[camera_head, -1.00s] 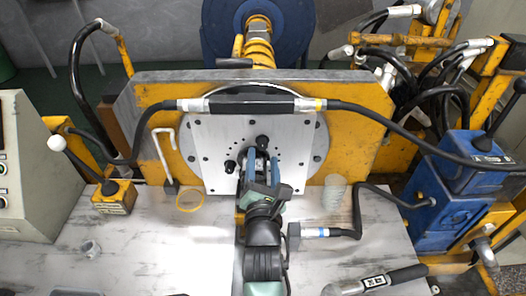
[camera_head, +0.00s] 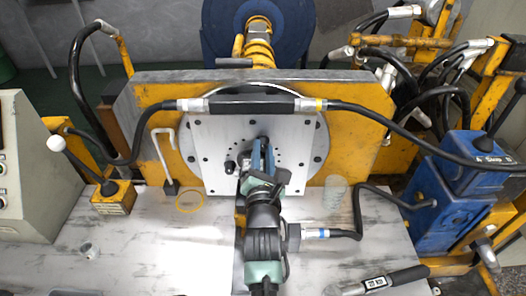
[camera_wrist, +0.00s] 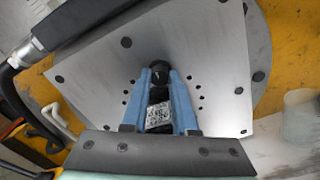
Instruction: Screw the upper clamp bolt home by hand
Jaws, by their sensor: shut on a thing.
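The upper clamp bolt (camera_wrist: 158,73) has a black round head, seen in the wrist view at the steel plate (camera_wrist: 190,50). My gripper (camera_wrist: 158,80) has its two blue fingers closed around that head, one on each side. In the head view my gripper (camera_head: 262,148) is at the plate's centre and hides most of the upper bolt. Another black bolt or knob (camera_head: 230,167) sticks out lower left on the plate (camera_head: 215,140). A labelled block (camera_wrist: 159,117) shows between my fingers. The fingers hide the bolt's shank, so its depth cannot be seen.
A black hose with a thick sleeve (camera_head: 250,104) crosses above my gripper. The yellow frame (camera_head: 355,130) surrounds the plate. A white hooked rod (camera_head: 158,155), a yellow ring (camera_head: 190,201), a translucent cylinder (camera_head: 335,190) and a torque-wrench-like tool (camera_head: 385,281) are on the bench.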

